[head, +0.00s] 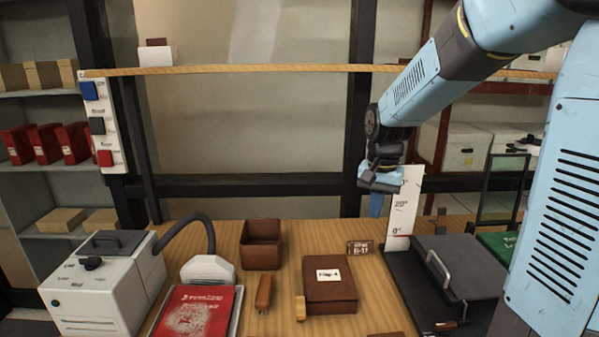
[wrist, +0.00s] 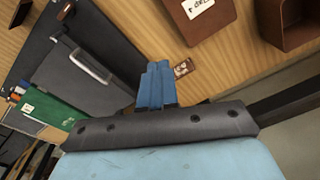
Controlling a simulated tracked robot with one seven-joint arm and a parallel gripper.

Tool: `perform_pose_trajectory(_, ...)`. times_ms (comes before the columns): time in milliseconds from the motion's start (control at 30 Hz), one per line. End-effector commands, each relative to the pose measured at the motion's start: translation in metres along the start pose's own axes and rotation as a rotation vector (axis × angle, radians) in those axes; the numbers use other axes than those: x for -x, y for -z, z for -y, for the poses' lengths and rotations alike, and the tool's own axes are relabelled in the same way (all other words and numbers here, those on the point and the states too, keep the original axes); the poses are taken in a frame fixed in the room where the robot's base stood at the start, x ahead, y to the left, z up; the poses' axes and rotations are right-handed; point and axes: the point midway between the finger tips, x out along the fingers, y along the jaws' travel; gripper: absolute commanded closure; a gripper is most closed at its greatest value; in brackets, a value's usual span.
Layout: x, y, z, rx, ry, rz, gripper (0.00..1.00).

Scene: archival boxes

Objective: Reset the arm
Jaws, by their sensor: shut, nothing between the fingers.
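My gripper (head: 376,204) hangs above the back right part of the wooden table (head: 340,235) in the head view, fingers pointing down. Its blue fingers are together and empty, and they also show in the wrist view (wrist: 155,88). My light blue arm reaches in from the upper right and bends down to the gripper. The gripper is apart from everything on the table. A white upright card (head: 405,208) stands just right of it in the head view.
A brown lidded box (head: 330,291), an open brown box (head: 261,245) and a red book (head: 198,312) lie on the table. A white machine with a hose (head: 105,285) stands left. A dark press with a grey plate (head: 460,264) stands right. A wooden rail (head: 250,69) crosses behind.

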Motion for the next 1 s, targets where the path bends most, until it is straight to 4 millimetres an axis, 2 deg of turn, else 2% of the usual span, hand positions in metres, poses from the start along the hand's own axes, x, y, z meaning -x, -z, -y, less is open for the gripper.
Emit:
perform_pose_trajectory(33, 0.011, -0.008, -0.006, 0.018, 0.012, -0.022, 1.00)
perform_pose_trajectory(200, 0.040, -0.033, -0.026, 0.095, 0.043, -0.088, 1.00)
perform_pose_trajectory(500, 0.077, -0.082, -0.060, 0.230, 0.080, -0.211, 1.00)
perform_pose_trajectory(800, 0.098, -0.132, -0.092, 0.361, 0.094, -0.338, 1.00)
perform_pose_trajectory(1000, 0.102, -0.155, -0.106, 0.423, 0.093, -0.399, 1.00)
